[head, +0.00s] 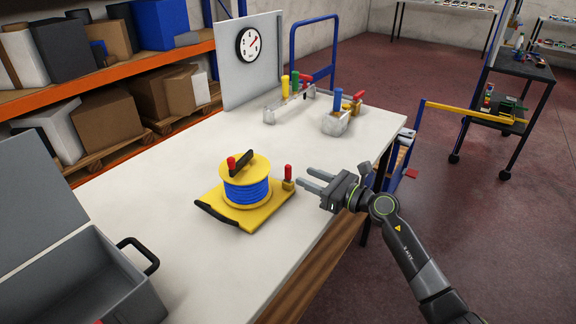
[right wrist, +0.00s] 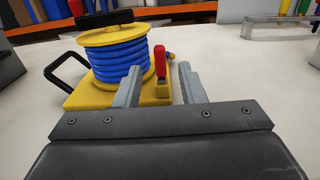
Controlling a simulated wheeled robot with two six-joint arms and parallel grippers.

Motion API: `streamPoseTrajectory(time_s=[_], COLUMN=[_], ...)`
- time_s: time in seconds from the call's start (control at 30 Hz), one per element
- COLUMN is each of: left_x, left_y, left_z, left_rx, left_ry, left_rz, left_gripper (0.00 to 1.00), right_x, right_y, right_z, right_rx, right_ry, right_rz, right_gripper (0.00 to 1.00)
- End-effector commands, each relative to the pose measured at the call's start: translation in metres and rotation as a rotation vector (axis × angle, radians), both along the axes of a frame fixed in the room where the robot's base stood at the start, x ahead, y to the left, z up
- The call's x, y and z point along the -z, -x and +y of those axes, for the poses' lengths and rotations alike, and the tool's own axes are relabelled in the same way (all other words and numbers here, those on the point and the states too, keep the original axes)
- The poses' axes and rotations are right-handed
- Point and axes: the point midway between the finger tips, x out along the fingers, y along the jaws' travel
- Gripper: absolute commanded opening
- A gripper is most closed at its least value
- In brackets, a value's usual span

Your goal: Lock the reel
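The reel (head: 246,181) is a yellow spool wound with blue hose, upright on a yellow base plate (head: 258,219) with black handles. A black bar and a red-tipped knob (head: 232,163) sit on its top. A red upright lever (head: 288,172) on a brass block stands at the plate's right corner. My right gripper (head: 312,180) is open, just right of the lever. In the right wrist view the red lever (right wrist: 160,62) appears between the open fingers (right wrist: 160,85), beyond or near their tips; contact cannot be told. My left gripper is not in view.
A grey open case (head: 85,275) stands at the front left. Metal blocks with coloured handles (head: 290,100) and a gauge panel (head: 249,43) are at the back. The white table (head: 180,160) is clear around the reel. A blue trolley stands beyond the right edge.

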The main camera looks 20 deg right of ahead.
Motion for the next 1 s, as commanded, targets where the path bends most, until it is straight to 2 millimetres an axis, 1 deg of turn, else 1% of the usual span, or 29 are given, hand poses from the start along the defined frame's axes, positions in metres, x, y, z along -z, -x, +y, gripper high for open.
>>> streamPoseTrajectory(time_s=[0.03, 0.1, 0.2, 0.33, 0.5, 0.8, 0.87, 1.0], left_x=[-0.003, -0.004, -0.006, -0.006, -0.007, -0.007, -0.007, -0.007], left_y=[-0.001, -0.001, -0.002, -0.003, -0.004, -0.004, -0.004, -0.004], left_z=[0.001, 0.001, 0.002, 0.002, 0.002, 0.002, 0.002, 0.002], left_rx=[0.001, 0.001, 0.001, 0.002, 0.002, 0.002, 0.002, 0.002], left_ry=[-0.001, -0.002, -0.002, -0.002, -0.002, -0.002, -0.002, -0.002], left_rz=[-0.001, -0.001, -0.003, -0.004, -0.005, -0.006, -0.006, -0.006], left_gripper=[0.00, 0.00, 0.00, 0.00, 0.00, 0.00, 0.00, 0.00], right_x=[-0.003, -0.002, -0.001, 0.000, 0.000, 0.000, 0.000, 0.000], right_y=[-0.010, -0.021, -0.036, -0.049, -0.057, -0.058, -0.058, -0.058], right_z=[0.009, 0.017, 0.028, 0.037, 0.043, 0.044, 0.044, 0.044], right_rx=[-0.002, -0.001, -0.002, 0.000, 0.000, 0.000, 0.000, 0.001], right_ry=[-0.006, -0.004, -0.004, -0.003, -0.001, -0.001, -0.001, -0.001], right_rz=[0.000, 0.000, 0.001, 0.001, 0.001, 0.001, 0.001, 0.001], right_gripper=[0.36, 0.36, 0.36, 0.36, 0.36, 0.36, 0.30, 0.12])
